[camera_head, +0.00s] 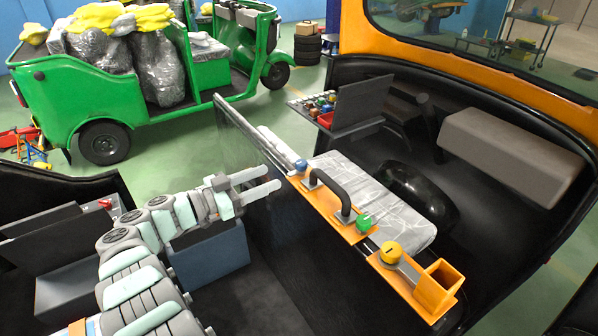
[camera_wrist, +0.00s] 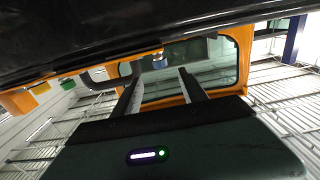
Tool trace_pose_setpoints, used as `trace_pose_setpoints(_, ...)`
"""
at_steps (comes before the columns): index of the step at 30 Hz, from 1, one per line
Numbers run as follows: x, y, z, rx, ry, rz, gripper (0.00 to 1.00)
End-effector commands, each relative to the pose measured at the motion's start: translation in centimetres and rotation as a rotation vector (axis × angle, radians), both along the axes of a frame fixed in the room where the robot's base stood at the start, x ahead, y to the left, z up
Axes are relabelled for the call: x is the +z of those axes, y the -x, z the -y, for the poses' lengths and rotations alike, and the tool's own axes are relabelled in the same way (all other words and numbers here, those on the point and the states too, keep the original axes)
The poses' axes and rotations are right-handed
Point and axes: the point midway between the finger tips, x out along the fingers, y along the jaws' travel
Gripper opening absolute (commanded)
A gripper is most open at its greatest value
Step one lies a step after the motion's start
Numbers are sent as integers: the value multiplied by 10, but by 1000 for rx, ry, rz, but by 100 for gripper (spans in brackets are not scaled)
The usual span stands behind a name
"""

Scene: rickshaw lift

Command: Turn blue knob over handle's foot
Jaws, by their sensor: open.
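The blue knob (camera_head: 301,165) sits at the far end of an orange plate (camera_head: 328,209), near one foot of the black handle (camera_head: 330,190). The handle arches over the plate, with its other foot toward the green knob. My gripper (camera_head: 278,179) is open and empty, its two fingers pointing at the plate's far end, just left of the blue knob and apart from it in the head view. In the wrist view the blue knob (camera_wrist: 158,62) shows small between and beyond the fingertips (camera_wrist: 159,71), and the handle (camera_wrist: 108,78) is to their left.
A green knob (camera_head: 364,221), a yellow knob (camera_head: 390,252) and an orange box (camera_head: 440,286) follow along the orange strip toward the front. A clear panel (camera_head: 245,150) stands beyond the gripper. A plastic-wrapped seat (camera_head: 385,205) lies right of the plate.

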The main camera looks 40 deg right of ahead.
Motion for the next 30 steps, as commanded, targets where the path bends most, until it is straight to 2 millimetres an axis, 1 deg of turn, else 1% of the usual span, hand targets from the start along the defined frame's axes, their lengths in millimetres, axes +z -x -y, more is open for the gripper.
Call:
trace_pose_setpoints(1, 0, 2, 9, -3, 0, 0, 50)
trace_pose_setpoints(9, -1, 9, 60, -3, 1, 3, 50)
trace_pose_setpoints(12, -1, 11, 75, -2, 2, 3, 50)
trace_pose_setpoints(15, 0, 13, 86, -2, 3, 3, 50)
trace_pose_setpoints(19, 1, 14, 93, -2, 4, 4, 50)
trace_pose_setpoints(27, 1, 13, 94, -1, 2, 3, 50)
trace_pose_setpoints(30, 1, 13, 94, -1, 2, 3, 43)
